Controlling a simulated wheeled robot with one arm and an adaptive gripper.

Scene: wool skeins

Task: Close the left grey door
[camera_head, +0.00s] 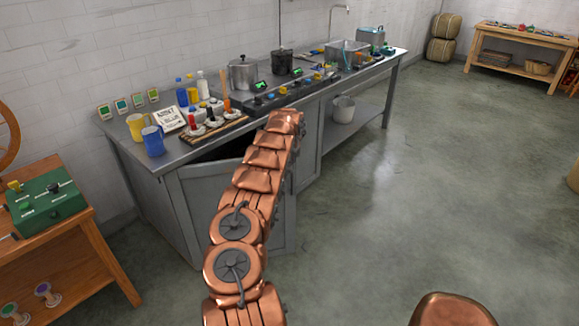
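The left grey door (199,199) is on the cabinet under the grey workbench, left of the middle of the view. It stands ajar, with a dark gap between its top edge and the cabinet front under the counter. My copper arm crosses in front of it and hides much of its middle. The right grey door (308,142) is beside it and looks flush with the cabinet front. The far end of my arm reaches close to the counter's front edge. My gripper's fingers do not show, so I cannot tell whether they touch the door.
The workbench top (170,160) carries mugs, bottles, pots and a control strip. A bucket (343,108) stands on the lower shelf at the right. A wooden table (70,262) with a green box (48,204) stands at left. The floor (440,190) at right is clear.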

